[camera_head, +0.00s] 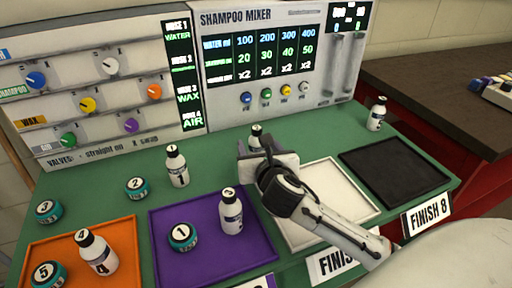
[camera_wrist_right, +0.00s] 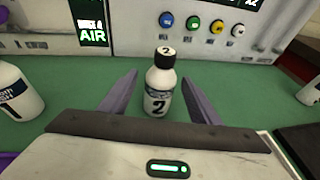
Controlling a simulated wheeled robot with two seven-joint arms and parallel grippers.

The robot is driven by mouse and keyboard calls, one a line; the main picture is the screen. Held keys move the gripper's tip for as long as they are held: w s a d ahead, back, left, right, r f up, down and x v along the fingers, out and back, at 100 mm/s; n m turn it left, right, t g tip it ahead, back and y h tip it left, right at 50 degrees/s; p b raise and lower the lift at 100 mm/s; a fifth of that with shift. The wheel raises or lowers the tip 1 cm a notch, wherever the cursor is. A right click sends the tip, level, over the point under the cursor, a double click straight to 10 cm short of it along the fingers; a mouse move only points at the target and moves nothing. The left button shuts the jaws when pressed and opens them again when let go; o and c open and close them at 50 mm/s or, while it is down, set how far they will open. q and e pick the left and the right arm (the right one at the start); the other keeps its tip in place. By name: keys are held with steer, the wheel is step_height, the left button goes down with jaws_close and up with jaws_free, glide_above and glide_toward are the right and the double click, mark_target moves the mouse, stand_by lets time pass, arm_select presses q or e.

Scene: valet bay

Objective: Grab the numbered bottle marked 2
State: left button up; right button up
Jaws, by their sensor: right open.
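The bottle marked 2 is white with a black cap and stands upright on the green bench. In the right wrist view the bottle (camera_wrist_right: 159,84) shows its number 2 on cap and label. In the head view only the top of the bottle (camera_head: 255,137) shows behind my right gripper. My right gripper (camera_head: 265,158) is open, and in the right wrist view its purple fingers (camera_wrist_right: 159,78) lie on both sides of the bottle, with visible gaps. My left gripper is not in view.
Bottle 1 (camera_head: 177,166) stands to the left, and another bottle (camera_head: 377,114) at the far right. A teal jar marked 2 (camera_head: 137,188) is on the bench. Purple (camera_head: 255,254), orange (camera_head: 122,224), white (camera_head: 340,170) and black (camera_head: 432,180) trays lie in front. The shampoo mixer panel (camera_head: 275,18) rises behind.

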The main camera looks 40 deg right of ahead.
mark_target(254, 137)
steer(key=x, duration=0.5)
steer(key=shift+w+r+b, duration=0.15)
steer(key=shift+r+b, duration=0.1)
steer(key=shift+b, duration=0.05)
steer(key=c, duration=1.2)
